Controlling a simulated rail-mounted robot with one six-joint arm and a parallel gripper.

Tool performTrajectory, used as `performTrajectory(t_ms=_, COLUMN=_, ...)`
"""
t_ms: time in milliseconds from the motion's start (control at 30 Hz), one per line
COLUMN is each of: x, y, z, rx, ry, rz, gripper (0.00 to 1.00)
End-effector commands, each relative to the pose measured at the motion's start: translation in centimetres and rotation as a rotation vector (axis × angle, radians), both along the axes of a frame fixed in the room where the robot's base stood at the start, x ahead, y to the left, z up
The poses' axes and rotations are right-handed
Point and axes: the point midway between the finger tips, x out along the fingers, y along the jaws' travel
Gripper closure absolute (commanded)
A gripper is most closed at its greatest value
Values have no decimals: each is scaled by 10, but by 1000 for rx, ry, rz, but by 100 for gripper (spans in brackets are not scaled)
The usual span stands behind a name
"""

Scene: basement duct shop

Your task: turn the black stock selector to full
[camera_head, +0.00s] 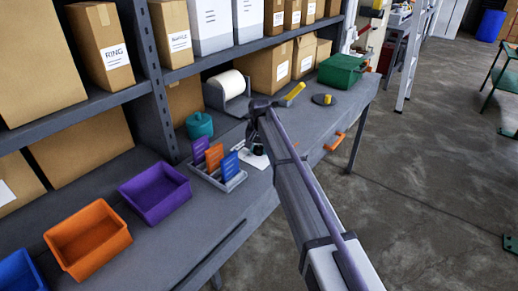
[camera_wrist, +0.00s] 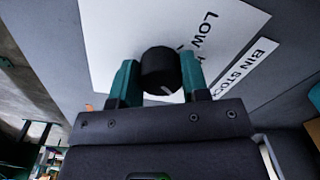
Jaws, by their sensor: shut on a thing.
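The black stock selector (camera_wrist: 160,68) is a round knob on a white label plate (camera_wrist: 104,38) in the wrist view. A short pale mark shows on its lower edge. The plate reads "LOW", and the other wording is partly hidden behind the knob and a finger. My gripper (camera_wrist: 160,80) has its two teal fingers on either side of the knob, shut on it. In the head view my gripper (camera_head: 257,145) is low at the bench, partly hidden by my arm. The selector cannot be made out there.
A "BIN STOCK" strip (camera_wrist: 246,68) lies beside the plate. On the bench (camera_head: 235,208) are a rack with purple, orange and blue cards (camera_head: 215,160), a teal canister (camera_head: 200,126), a purple bin (camera_head: 154,193), an orange bin (camera_head: 88,240) and a green box (camera_head: 342,69). Shelves stand behind.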

Motion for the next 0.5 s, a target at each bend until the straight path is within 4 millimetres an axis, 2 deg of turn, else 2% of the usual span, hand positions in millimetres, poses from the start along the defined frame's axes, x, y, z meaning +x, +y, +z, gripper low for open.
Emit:
performTrajectory(t_ms=200, x=-1, y=0, z=0, rx=0, ry=1, rz=-185, gripper=82)
performTrajectory(t_ms=500, x=-1, y=1, z=0, rx=0, ry=1, rz=-363, gripper=82)
